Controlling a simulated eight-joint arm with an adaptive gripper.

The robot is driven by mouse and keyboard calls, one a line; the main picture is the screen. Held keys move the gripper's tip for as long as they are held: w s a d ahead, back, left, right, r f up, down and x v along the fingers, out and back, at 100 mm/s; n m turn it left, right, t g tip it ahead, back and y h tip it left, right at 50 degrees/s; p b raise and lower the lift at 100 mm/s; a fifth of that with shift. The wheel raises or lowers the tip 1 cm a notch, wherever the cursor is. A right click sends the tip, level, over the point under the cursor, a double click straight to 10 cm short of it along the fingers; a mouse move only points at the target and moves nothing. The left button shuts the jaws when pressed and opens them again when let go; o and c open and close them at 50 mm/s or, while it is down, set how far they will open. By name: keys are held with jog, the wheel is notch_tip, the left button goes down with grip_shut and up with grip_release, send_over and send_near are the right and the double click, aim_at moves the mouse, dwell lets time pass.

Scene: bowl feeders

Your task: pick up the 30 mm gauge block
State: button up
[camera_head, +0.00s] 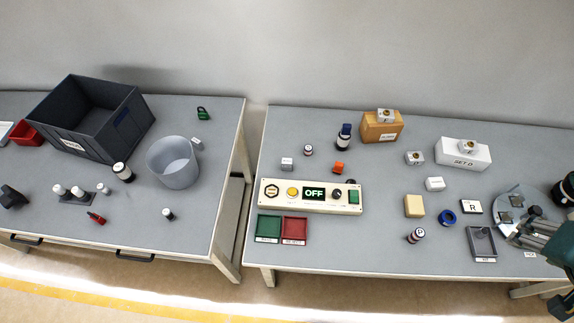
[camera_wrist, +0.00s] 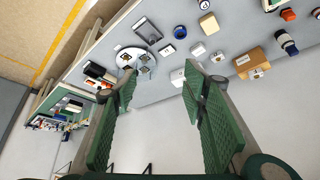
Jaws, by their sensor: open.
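I cannot read sizes, so which piece is the 30 mm gauge block is unclear. In the head view, small metallic blocks with round marks sit on the orange-brown box (camera_head: 386,116), on the white SET-D box (camera_head: 467,146) and on the bare table (camera_head: 414,157). A light grey cube (camera_head: 287,163) and a white block (camera_head: 435,184) lie on the table too. My gripper (camera_wrist: 160,84) has its green-padded fingers wide apart with nothing between them. In the head view it is at the right edge, partly over the round plate (camera_head: 510,226) that carries small dark metallic pieces.
The right table holds a control panel (camera_head: 310,208) reading OFF, green (camera_head: 268,228) and red (camera_head: 295,229) trays, a grey tray (camera_head: 481,256), a blue ring (camera_head: 447,217) and a tan block (camera_head: 414,206). The left table holds a dark bin (camera_head: 70,140) and a translucent bucket (camera_head: 172,180). A gap separates the tables.

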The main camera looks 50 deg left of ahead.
jog(key=w+a+f+n+g+b, duration=0.1)
jog(key=w+a+f, duration=0.2)
jog(key=a, duration=0.9)
jog(key=w+a+f+n+g+y+b, duration=0.1)
jog(key=w+a+f+n+g, duration=0.15)
jog(key=a, duration=0.85)
jog(key=w+a+f+n+g+b, duration=0.1)
jog(key=w+a+f, duration=0.25)
jog(key=a, duration=0.85)
jog(key=n+g+h+b, duration=0.2)
jog(key=n+b, duration=0.1)
jog(key=n, duration=0.1)
send_over(287, 161)
jog(key=shift+m, duration=0.25)
jog(key=f, duration=2.2)
jog(key=shift+w+d+f, duration=0.1)
jog(key=shift+w+d, duration=0.1)
jog(key=shift+w, duration=0.2)
jog(key=shift+s+a+f, duration=0.25)
jog(key=shift+s+f, duration=0.1)
jog(key=shift+s, duration=0.05)
jog(key=shift+f, duration=1.3)
